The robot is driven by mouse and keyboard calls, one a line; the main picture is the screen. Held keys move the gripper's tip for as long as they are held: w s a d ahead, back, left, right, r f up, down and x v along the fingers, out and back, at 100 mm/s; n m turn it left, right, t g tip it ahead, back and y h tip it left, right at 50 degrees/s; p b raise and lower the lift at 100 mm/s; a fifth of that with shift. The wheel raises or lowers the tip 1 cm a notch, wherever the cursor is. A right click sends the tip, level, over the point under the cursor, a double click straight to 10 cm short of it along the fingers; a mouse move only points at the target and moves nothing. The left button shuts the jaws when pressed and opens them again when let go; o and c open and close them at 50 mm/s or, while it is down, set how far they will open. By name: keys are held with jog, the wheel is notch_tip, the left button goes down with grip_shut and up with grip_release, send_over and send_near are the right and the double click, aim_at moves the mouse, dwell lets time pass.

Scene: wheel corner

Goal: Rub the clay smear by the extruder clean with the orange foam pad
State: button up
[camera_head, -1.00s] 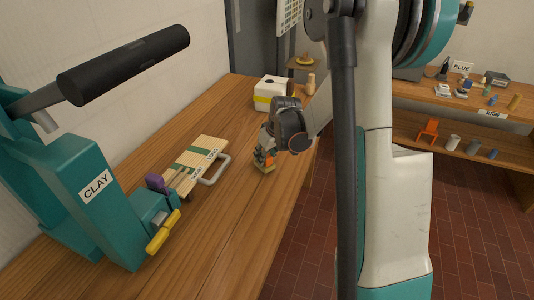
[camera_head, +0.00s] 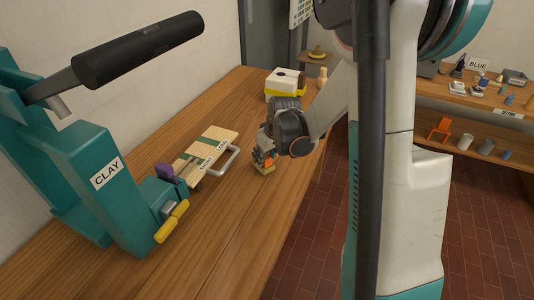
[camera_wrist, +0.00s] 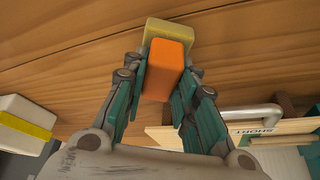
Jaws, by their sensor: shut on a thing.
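My gripper (camera_head: 265,158) is shut on the orange foam pad (camera_wrist: 163,68). The pad is an orange block with a yellowish layer (camera_wrist: 172,34) at its far end in the wrist view. In the head view the pad is at or just above the wooden bench, to the right of the board; I cannot tell whether it touches the wood. The teal extruder (camera_head: 95,175), labelled CLAY, stands at the left with a black-gripped lever and a yellow handle (camera_head: 172,221). I cannot make out any clay smear in these frames.
A wooden board (camera_head: 206,150) with a metal handle (camera_head: 222,165) lies between the extruder and my gripper. A white and yellow box (camera_head: 285,84) stands at the back of the bench (camera_head: 225,240). The bench's front stretch is clear. A shelf with small items (camera_head: 490,120) is at the right.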

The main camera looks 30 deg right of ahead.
jog(key=shift+s+a, duration=0.25)
jog(key=shift+a, duration=0.4)
jog(key=shift+s+a, duration=0.2)
jog(key=shift+a, duration=0.4)
jog(key=shift+f, duration=0.65)
jog(key=shift+w+d, duration=0.1)
jog(key=shift+d, duration=0.05)
jog(key=shift+w+d+r, duration=0.1)
jog(key=shift+w+d, duration=0.15)
jog(key=shift+a, duration=0.1)
jog(key=shift+s+a, duration=0.6)
jog(key=shift+a, duration=0.05)
dwell(0.4)
